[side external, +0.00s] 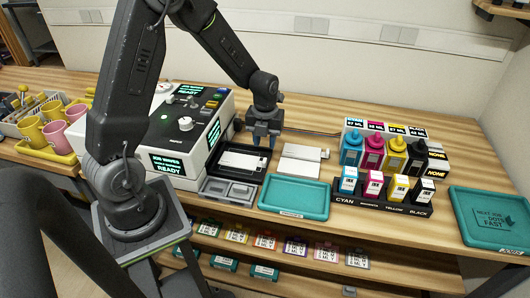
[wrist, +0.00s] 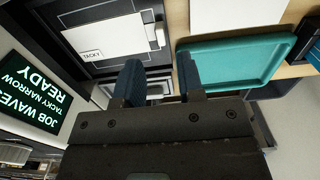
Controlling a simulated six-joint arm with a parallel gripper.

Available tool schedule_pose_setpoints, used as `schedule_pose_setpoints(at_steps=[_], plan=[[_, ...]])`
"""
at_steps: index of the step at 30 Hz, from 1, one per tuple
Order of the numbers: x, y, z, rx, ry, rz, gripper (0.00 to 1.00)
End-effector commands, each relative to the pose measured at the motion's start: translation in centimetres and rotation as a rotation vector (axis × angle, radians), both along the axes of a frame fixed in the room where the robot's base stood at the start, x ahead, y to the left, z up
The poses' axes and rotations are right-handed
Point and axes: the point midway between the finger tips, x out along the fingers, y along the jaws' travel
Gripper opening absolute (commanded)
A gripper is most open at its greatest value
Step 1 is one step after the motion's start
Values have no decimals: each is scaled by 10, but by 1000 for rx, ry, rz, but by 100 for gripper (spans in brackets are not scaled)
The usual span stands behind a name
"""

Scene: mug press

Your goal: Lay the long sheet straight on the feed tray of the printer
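The printer (side external: 190,125) is a white machine with lit green screens; one screen (wrist: 30,90) shows in the wrist view. A black tray (side external: 212,166) lies against its right side, with a white sheet-like piece (side external: 238,160) in it. The tray (wrist: 75,13) and white piece (wrist: 105,38) also show in the wrist view. A second white piece (side external: 302,158) lies on the table to the right, partly visible in the wrist view (wrist: 225,12). I cannot tell which is the long sheet. My gripper (side external: 262,142) is open and empty above the tray's right side; its blue fingers (wrist: 160,85) are apart.
An empty teal tray (side external: 293,197) lies in front, with a grey two-part bin (side external: 228,191) to its left. Ink bottles (side external: 373,153) and cartridges (side external: 372,187) stand at right. Another teal tray (side external: 492,218) is far right. Pink and yellow mugs (side external: 54,132) stand left.

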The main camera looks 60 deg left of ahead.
Motion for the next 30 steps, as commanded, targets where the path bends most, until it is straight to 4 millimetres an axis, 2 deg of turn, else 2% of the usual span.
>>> schedule_pose_setpoints(at_steps=[1,6,14,17,20,24,30], plan=[[1,0,12,1,-6,0,35],[1,0,39,1,-4,0,35],[-2,-5,63,4,-16,61,35],[-8,-16,83,9,-51,209,35],[-20,-33,109,4,-104,435,35],[-43,-57,144,-35,-182,794,35],[-83,-88,181,-154,-269,1300,35]])
